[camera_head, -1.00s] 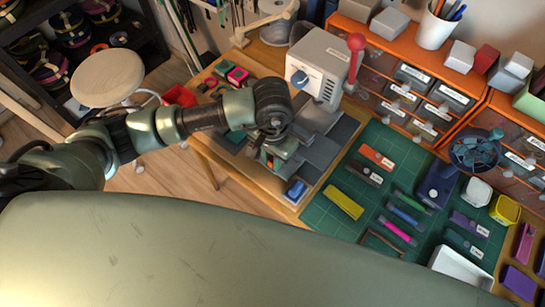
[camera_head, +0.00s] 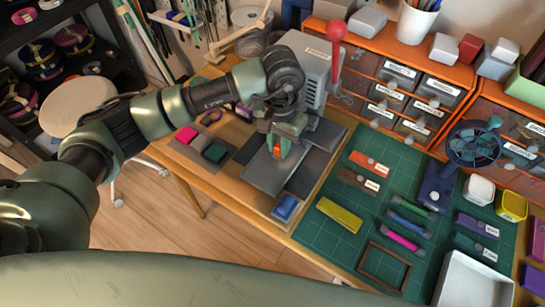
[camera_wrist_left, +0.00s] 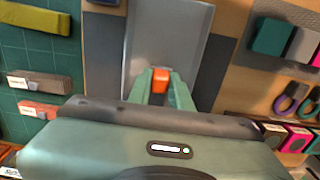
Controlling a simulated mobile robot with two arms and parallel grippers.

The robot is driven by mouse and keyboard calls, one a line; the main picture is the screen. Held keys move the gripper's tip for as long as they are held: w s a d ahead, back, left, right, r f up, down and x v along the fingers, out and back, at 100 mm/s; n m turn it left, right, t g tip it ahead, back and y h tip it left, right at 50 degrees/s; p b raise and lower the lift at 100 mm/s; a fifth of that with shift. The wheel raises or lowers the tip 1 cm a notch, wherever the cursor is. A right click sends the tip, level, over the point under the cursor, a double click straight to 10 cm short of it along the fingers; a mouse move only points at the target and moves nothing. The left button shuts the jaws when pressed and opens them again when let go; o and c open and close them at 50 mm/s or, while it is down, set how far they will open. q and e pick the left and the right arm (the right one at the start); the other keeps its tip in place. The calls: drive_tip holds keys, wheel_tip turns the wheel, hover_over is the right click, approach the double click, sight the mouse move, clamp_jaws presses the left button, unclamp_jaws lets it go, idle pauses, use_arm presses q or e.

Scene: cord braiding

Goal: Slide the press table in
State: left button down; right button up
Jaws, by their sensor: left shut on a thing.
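The press (camera_head: 316,82) is a grey box with a red ball-ended lever (camera_head: 337,42) at the back of the workbench. Its press table looks to be the flat grey plate (camera_head: 262,175) in front of it, which also shows in the left wrist view (camera_wrist_left: 168,35). My left gripper (camera_head: 279,150) is over this plate, close in front of the press. In the left wrist view its fingers (camera_wrist_left: 160,88) are shut on a small orange piece (camera_wrist_left: 160,76) at the plate. The fingers and my arm hide part of the press front. My right gripper is not in view.
A blue block (camera_head: 286,208) lies at the bench's front edge. Right is a green cutting mat (camera_head: 335,245) with labelled strips and a yellow bar (camera_head: 340,215). Orange drawer units (camera_head: 455,70) line the back. Pink and green blocks (camera_head: 214,153) lie left on a grey mat.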

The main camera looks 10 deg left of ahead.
use_arm(q)
drive_tip(key=shift+w, duration=0.1)
drive_tip(key=c, duration=1.3)
unclamp_jaws()
